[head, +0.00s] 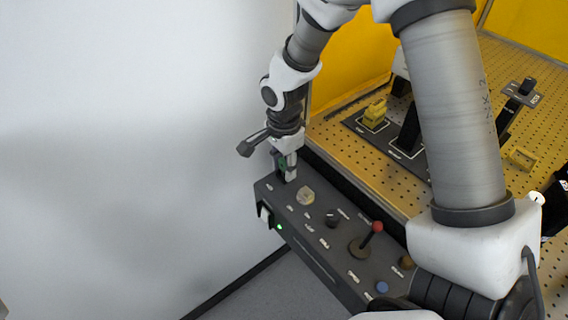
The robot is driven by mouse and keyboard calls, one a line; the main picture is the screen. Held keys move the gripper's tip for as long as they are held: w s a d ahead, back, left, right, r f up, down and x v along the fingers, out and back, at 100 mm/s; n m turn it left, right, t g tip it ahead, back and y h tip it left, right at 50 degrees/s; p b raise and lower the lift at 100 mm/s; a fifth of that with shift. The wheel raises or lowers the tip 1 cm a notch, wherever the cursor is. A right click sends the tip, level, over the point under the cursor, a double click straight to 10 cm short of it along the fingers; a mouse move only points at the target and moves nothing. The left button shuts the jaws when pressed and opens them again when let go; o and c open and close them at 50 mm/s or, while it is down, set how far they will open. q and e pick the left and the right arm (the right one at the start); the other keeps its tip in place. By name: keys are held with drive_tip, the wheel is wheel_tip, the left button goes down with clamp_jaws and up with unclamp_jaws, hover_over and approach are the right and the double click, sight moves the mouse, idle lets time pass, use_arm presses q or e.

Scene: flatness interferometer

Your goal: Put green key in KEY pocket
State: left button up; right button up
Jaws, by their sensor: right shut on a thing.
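My right gripper (285,167) points down at the far left end of the dark control panel (318,262). It is shut on a small green thing, probably the green key (283,163), of which only a sliver shows between the fingers. The fingertips are at or just above the panel top; I cannot tell if the key touches it. The KEY pocket cannot be made out; the panel labels are too small to read, and the gripper covers that corner. My left gripper is not in view.
The panel carries a pale round knob (306,196), a black knob (332,219), a red-tipped lever (376,227) and a blue button (382,287). A perforated yellow table (350,143) with optical mounts lies behind. A white wall is at left. My right arm covers much of the right.

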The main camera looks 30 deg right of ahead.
drive_tip(key=shift+f, duration=0.1)
drive_tip(key=o, duration=1.2)
wheel_tip(320, 180, up, 7)
drive_tip(key=p, duration=0.6)
